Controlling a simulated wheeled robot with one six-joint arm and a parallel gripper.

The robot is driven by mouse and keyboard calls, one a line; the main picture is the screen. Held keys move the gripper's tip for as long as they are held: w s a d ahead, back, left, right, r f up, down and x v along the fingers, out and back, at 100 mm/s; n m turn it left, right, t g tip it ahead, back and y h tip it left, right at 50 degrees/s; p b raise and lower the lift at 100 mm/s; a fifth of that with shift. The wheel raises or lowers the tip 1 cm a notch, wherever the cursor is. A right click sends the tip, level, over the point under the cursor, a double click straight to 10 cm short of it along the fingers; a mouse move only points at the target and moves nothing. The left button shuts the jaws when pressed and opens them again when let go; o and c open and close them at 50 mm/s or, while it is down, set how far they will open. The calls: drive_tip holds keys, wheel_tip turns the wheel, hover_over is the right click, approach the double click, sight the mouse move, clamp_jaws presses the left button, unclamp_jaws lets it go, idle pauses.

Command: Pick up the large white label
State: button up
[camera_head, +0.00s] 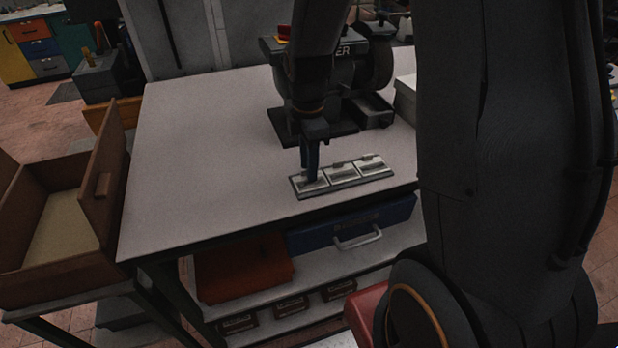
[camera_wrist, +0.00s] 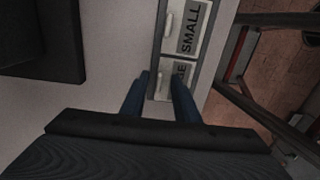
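A narrow metal tray (camera_head: 345,187) lies near the table's front edge with several pale labels in a row. In the wrist view, one label (camera_wrist: 192,30) reads "SMALL" and has a raised white tab. The label beside it (camera_wrist: 180,75) shows only the letters "GE"; my gripper's right finger hides the rest. Its white tab (camera_wrist: 162,88) shows between my blue fingers. My gripper (camera_wrist: 160,80) is open, its fingers apart on either side of that tab. In the head view, my gripper (camera_head: 310,168) points down over the tray's left end. Contact cannot be told.
A wooden box (camera_head: 60,225) is at the left. The table left of the tray is clear.

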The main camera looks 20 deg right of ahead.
clamp_jaws()
